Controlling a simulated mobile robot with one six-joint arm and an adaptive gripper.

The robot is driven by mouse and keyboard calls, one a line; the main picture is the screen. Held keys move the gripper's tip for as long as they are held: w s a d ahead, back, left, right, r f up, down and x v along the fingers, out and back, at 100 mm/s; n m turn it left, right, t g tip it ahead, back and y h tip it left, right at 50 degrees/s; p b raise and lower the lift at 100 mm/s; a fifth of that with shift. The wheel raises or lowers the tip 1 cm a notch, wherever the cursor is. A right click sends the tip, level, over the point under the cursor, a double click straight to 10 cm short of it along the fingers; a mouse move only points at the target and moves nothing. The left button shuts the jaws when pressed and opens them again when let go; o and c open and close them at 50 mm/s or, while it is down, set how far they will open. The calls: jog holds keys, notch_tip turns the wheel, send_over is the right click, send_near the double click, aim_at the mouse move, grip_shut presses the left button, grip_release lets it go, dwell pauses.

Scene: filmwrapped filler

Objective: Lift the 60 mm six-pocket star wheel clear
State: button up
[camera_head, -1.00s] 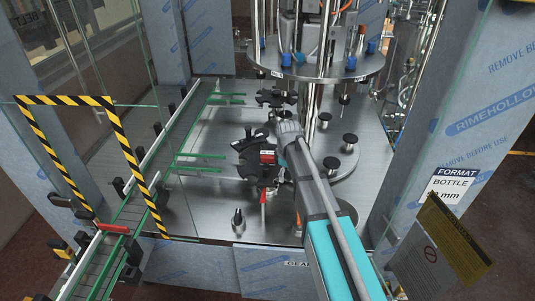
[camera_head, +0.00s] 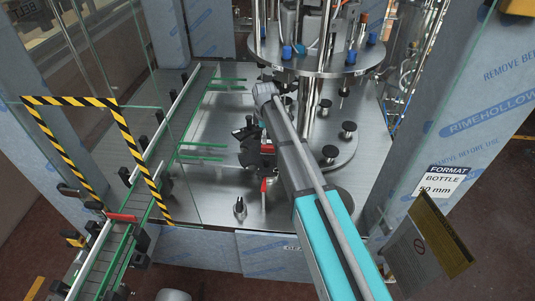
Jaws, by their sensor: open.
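A black star wheel (camera_head: 250,155) with pocketed edges lies on the steel machine deck, left of my arm. A red block (camera_head: 267,148) shows at its right side, and a red upright piece (camera_head: 263,185) stands just in front of it. I cannot read a size on the wheel or count its pockets. My arm reaches in from the lower right, with its wrist end above the deck behind the wheel.
A round steel plate (camera_head: 315,60) with blue-capped parts hangs over the back right. Black knobs (camera_head: 329,152) stand right of my arm. A conveyor (camera_head: 110,245) with green rails and a striped frame (camera_head: 127,143) stand at left. Wrapped posts flank the deck (camera_head: 205,190).

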aim_at(266, 157)
jog(key=shift+f+b, duration=4.25)
jog(key=shift+f, duration=0.05)
jog(key=shift+f, duration=0.1)
jog(key=f+b, duration=0.5)
jog(key=shift+d, duration=0.25)
grip_shut()
